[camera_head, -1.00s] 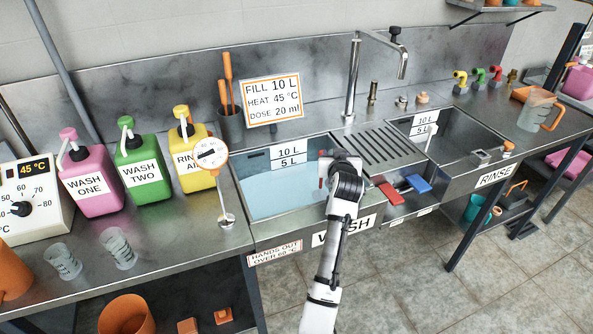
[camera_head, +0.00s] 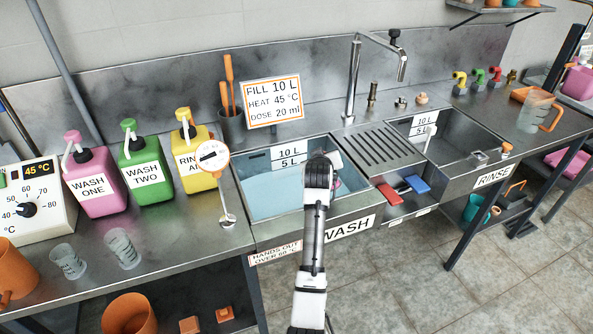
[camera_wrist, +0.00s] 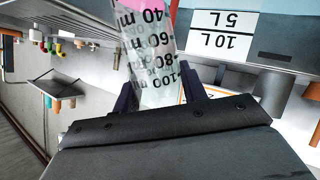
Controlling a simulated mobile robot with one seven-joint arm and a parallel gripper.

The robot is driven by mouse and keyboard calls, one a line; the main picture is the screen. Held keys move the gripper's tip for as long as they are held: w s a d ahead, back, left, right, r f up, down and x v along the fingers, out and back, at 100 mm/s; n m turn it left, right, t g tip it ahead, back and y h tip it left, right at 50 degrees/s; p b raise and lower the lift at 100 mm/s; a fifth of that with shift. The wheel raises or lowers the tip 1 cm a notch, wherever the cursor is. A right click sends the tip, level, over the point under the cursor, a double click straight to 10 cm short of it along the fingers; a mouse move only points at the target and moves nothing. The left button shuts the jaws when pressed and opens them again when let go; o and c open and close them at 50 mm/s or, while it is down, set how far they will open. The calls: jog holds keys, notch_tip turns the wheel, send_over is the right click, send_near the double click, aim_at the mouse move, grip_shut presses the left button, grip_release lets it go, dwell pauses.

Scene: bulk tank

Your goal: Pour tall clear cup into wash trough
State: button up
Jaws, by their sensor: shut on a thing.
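My gripper (camera_wrist: 160,88) is shut on the tall clear cup (camera_wrist: 150,60), with one dark finger on each side of it. The cup has black marks from 40 to 100 ml, and pink liquid shows at its far end in the wrist view, which is turned upside down. In the head view my arm's end hangs over the right part of the wash trough (camera_head: 290,228) and mostly hides the cup. The trough holds pale blue water (camera_head: 278,203) and has 10 L and 5 L labels on its back wall.
A round dial gauge (camera_head: 212,157) stands at the trough's left edge. Two small clear cups (camera_head: 122,248) (camera_head: 68,262) and coloured jugs (camera_head: 145,172) are on the left bench. A tap (camera_head: 353,80), a ribbed drainboard (camera_head: 378,148) and the rinse sink (camera_head: 465,130) lie to the right.

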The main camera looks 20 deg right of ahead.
jog(key=shift+w+a+f, duration=0.2)
jog(key=shift+w+a+r+n+g, duration=0.3)
jog(key=shift+n, duration=0.2)
jog(key=shift+w+a+n+g+h+p, duration=0.2)
jog(key=shift+a+n+g+h+p, duration=0.1)
jog(key=shift+h, duration=0.1)
jog(key=shift+w+f+n+g+h, duration=0.15)
jog(key=shift+f+n+g+h, duration=0.15)
jog(key=shift+n+g+h, duration=0.4)
jog(key=shift+a, duration=0.1)
jog(key=shift+r+n+g+h, duration=0.15)
jog(key=shift+n+g+h, duration=0.2)
jog(key=shift+n, duration=0.35)
jog(key=shift+f+n+g+h+b, duration=0.35)
jog(key=shift+f+n+h+b, duration=0.15)
jog(key=shift+f, duration=0.1)
jog(key=shift+w+a+r+n+h+p, duration=0.2)
jog(key=shift+w+a+n+h+p, duration=0.15)
jog(key=shift+w+a+n+p, duration=0.25)
dwell(0.8)
